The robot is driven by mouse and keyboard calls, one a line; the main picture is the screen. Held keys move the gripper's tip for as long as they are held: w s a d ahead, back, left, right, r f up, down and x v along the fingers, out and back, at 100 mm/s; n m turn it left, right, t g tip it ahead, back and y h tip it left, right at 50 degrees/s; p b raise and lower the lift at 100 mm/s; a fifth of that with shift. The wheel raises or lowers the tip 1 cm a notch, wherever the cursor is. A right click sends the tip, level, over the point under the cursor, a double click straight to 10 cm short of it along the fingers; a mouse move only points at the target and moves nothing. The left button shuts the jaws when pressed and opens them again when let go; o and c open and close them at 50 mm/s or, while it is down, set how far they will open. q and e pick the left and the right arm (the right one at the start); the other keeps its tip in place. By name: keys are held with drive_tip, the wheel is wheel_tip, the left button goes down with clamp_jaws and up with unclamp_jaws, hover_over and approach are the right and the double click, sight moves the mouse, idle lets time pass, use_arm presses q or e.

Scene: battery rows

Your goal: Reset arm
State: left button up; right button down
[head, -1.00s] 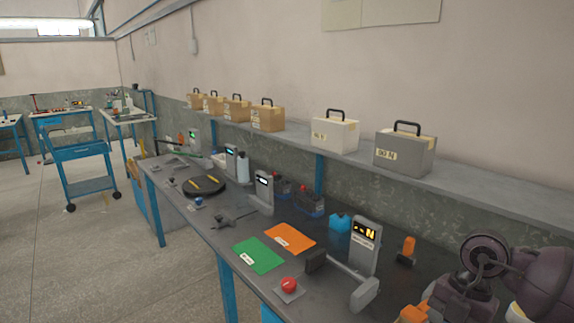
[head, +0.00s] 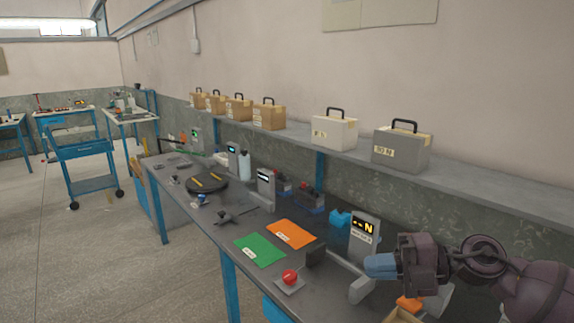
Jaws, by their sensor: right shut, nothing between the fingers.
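My right gripper (head: 380,266) comes in from the right above the near right part of the workbench (head: 235,236). Its bluish fingers are shut with nothing between them and point left. It is in front of a grey tester with a lit display (head: 364,236) and above the end of a grey bar-shaped fixture (head: 358,290). Whether it touches either cannot be told. My left gripper is not in view.
A red button (head: 290,276), a green mat (head: 260,250) and an orange mat (head: 291,234) lie left of the gripper. A black round tray (head: 207,186) is farther back. Cases, such as a grey one (head: 402,150), stand on the wall shelf. An open box (head: 404,316) is below my arm.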

drive_tip(key=w+d+f+m+t+h, duration=0.1)
drive_tip(key=d+f+m+t+h, duration=0.45)
drive_tip(key=m, duration=0.45)
drive_tip(key=w+d+f+m+t+h, duration=0.2)
drive_tip(key=d+f+m+t+h, duration=0.15)
drive_tip(key=f+m+t, duration=0.5)
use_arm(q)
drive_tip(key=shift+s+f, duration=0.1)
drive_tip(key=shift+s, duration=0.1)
use_arm(e)
drive_tip(key=s+d+f+m+g+h, duration=0.3)
drive_tip(key=s+f+m, duration=0.9)
drive_tip(key=s+f, duration=0.8)
drive_tip(key=s+g+h, duration=0.2)
drive_tip(key=h, duration=0.1)
drive_tip(key=shift+f+h, duration=0.15)
drive_tip(key=shift+h, duration=0.25)
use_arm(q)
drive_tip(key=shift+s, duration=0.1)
use_arm(e)
drive_tip(key=shift+m, duration=0.25)
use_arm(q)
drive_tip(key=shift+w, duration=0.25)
